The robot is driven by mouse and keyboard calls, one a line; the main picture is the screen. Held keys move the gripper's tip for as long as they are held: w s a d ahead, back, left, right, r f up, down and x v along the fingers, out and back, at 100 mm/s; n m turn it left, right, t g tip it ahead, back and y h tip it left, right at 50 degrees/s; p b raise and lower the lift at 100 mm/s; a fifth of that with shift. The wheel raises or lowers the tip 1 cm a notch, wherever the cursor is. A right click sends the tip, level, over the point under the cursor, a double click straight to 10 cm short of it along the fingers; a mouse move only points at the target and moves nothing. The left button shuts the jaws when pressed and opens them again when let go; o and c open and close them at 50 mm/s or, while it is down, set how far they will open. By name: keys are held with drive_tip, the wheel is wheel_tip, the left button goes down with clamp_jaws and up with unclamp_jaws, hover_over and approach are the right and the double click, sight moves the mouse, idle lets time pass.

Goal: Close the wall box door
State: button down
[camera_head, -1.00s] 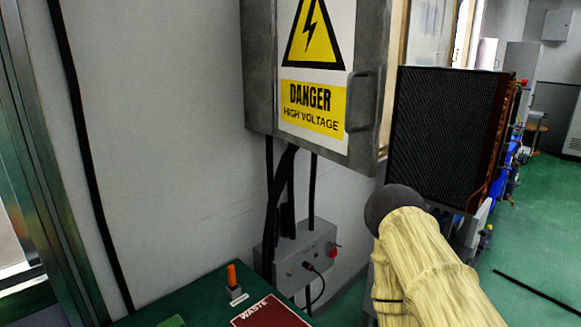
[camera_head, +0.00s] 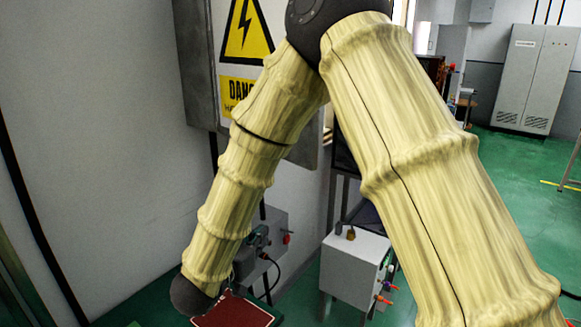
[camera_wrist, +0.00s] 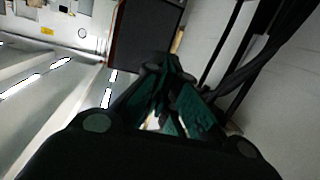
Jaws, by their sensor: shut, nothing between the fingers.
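The grey wall box (camera_head: 197,62) hangs on the wall in the head view. Its door (camera_head: 226,42) bears a yellow high-voltage sign, and my arm covers the right part and the handle. How far the door stands open cannot be told. My gripper (camera_wrist: 168,98) is shut and empty in the wrist view. In the head view my forearm slants down in front of the box, with its dark end joint below it; the gripper cannot be made out there. I cannot identify the box in the wrist view.
A small grey box (camera_head: 262,250) with a red knob sits on the wall below. A white box (camera_head: 352,268) with coloured fittings stands right of it. A red panel (camera_head: 235,312) lies at the bottom. Grey cabinets (camera_head: 535,75) stand far right, with open green floor before them.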

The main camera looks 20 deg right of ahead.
wheel_tip(320, 180, up, 11)
drive_tip(key=s+a+m+g+h, duration=0.1)
drive_tip(key=s+a+m+h, duration=0.1)
drive_tip(key=s+h, duration=0.1)
drive_tip(key=m+g+h+p, duration=0.1)
drive_tip(key=m+g+h, duration=0.1)
approach(299, 159)
drive_tip(key=p+x, duration=0.6)
drive_tip(key=x, duration=0.1)
drive_tip(key=shift+s, duration=0.1)
drive_tip(key=shift+d, duration=0.1)
